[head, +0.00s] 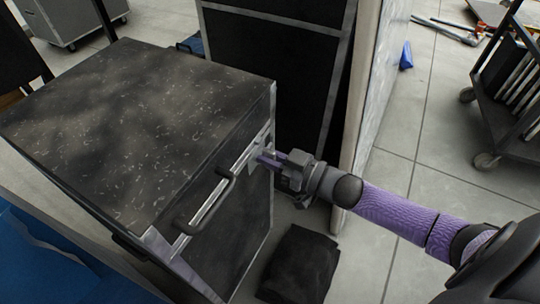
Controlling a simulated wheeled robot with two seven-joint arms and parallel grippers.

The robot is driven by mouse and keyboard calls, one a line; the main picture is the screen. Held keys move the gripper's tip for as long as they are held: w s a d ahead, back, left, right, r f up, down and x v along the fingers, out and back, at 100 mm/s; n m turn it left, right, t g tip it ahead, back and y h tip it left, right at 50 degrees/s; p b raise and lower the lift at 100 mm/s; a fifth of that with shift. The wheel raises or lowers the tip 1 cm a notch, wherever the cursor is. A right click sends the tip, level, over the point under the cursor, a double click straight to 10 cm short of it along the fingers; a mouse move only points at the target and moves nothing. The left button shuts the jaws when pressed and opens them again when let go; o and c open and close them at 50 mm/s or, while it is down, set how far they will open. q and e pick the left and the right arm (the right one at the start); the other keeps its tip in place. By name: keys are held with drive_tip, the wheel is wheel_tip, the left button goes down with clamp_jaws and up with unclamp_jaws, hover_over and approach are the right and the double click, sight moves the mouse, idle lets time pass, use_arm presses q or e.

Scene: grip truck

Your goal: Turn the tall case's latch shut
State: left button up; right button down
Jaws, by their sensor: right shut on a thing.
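The tall case (125,125) is black with a scuffed top and metal edging, and stands at the left. A dark bar handle (206,205) runs along the upper part of its right face. The latch (257,152) is a small metal fitting on that face, near the far corner, partly hidden by my gripper. My right gripper (268,156) comes in from the right and is shut on the latch. The exact turn of the latch is too small to tell. My left gripper is not in view.
A black folded cloth or bag (300,264) lies on the floor beside the case. A larger black case (280,75) and a pale panel (375,100) stand behind my gripper. A wheeled cart (510,100) is at the far right. Tiled floor lies clear between.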

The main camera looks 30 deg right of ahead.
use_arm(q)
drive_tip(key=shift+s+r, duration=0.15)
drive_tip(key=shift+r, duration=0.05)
use_arm(e)
drive_tip(key=shift+n, duration=0.3)
drive_tip(key=shift+n+p, duration=0.3)
drive_tip(key=n+p, duration=0.1)
drive_tip(key=n, duration=0.1)
drive_tip(key=shift+a+n, duration=0.1)
drive_tip(key=shift+n, duration=0.2)
drive_tip(key=n+p, duration=0.1)
drive_tip(key=n, duration=0.3)
drive_tip(key=shift+s+a, duration=0.1)
drive_tip(key=n, duration=0.3)
drive_tip(key=shift+f, duration=0.15)
drive_tip(key=n, duration=0.4)
drive_tip(key=shift+f, duration=0.15)
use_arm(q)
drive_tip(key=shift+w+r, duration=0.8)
use_arm(e)
drive_tip(key=shift+n, duration=1.6)
